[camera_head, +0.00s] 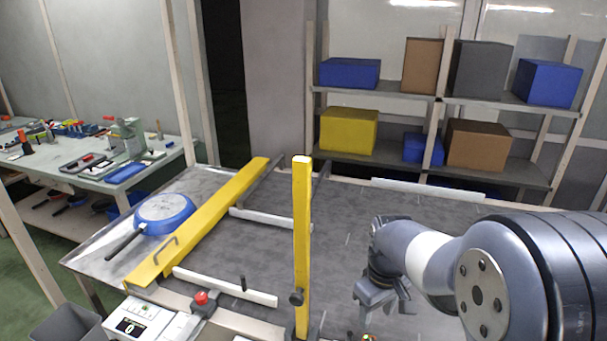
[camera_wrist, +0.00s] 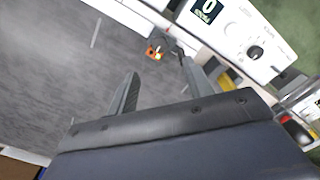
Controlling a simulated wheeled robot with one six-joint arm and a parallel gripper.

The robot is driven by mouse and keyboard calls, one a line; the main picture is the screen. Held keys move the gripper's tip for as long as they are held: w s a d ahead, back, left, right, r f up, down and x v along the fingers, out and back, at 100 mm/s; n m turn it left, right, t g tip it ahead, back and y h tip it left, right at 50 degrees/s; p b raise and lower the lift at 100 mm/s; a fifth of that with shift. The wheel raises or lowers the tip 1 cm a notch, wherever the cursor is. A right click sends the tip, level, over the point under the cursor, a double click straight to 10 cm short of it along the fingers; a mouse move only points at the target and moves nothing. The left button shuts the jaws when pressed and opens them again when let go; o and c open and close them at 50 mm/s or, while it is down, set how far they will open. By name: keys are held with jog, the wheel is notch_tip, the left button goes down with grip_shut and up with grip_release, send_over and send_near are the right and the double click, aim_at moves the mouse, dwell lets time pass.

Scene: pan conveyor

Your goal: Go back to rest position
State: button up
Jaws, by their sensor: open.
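My gripper (camera_head: 384,300) hangs at the end of my arm over the grey table (camera_head: 350,205), right of the yellow post. In the wrist view my gripper (camera_wrist: 160,85) shows two grey fingers spread apart with nothing between them. A blue pan (camera_head: 165,213) with a dark handle lies upside down on the left part of the table, beyond the long yellow rail and well away from my gripper.
A yellow upright post (camera_head: 302,240) stands left of my gripper. A yellow rail (camera_head: 205,220) and white bars (camera_head: 225,287) cross the table. A control box (camera_head: 140,318) with a red button is at the front. Shelves with boxes (camera_head: 349,130) stand behind.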

aim_at(371, 339)
notch_tip(371, 339, down, 11)
jog(key=shift+r, duration=0.15)
jog(key=shift+r+n, duration=0.25)
jog(key=shift+n, duration=0.15)
jog(key=n+p, duration=0.1)
jog(key=n, duration=0.3)
jog(key=n+p, duration=0.1)
jog(key=n, duration=0.3)
jog(key=shift+p, duration=0.35)
jog(key=n+p, duration=0.2)
jog(key=n, duration=0.2)
jog(key=shift+r+n, duration=0.1)
jog(key=shift+n, duration=0.2)
jog(key=n+p, duration=0.2)
jog(key=n, duration=0.2)
jog(key=shift+p, duration=0.3)
jog(key=shift+r, duration=0.8)
jog(key=shift+b, duration=0.3)
